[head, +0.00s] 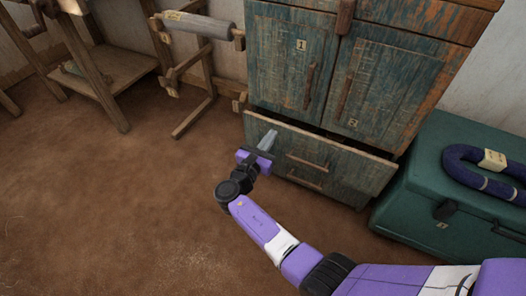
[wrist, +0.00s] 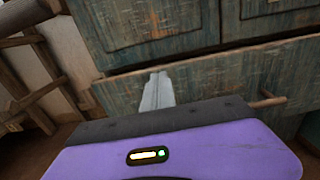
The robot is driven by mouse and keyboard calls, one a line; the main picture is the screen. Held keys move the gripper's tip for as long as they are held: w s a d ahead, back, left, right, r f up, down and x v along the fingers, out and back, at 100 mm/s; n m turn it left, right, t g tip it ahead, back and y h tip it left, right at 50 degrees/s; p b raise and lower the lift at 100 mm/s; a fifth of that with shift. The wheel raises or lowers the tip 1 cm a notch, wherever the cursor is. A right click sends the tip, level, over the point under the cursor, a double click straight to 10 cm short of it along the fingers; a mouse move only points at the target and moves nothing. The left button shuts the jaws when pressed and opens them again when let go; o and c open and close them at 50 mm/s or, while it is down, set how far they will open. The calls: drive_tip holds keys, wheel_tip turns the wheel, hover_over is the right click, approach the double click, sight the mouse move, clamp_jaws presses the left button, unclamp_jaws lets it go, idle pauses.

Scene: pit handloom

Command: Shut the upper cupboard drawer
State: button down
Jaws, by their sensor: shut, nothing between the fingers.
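The wooden cupboard has a worn blue-green front. A drawer (head: 345,162) below its doors stands pulled out, with a dark gap behind its front's top edge. Its front also shows in the wrist view (wrist: 225,85). Two bar handles show on the front below the doors, an upper handle (head: 307,163) and a lower one (head: 304,180); I cannot tell whether both are on one drawer. My gripper (head: 268,139) is shut and empty, its grey fingers pointing at the left part of the drawer front. They also show in the wrist view (wrist: 158,88). I cannot tell whether they touch it.
Above the drawer are closed doors marked 1 (head: 300,62) and 2 (head: 382,90). A green case (head: 440,200) with a dark blue coil (head: 470,160) on it stands close on the right. A wooden frame with a grey roller (head: 200,25) stands left. The brown floor is clear at left.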

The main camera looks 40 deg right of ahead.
drive_tip(key=shift+b+x, duration=0.4)
drive_tip(key=shift+x, duration=1)
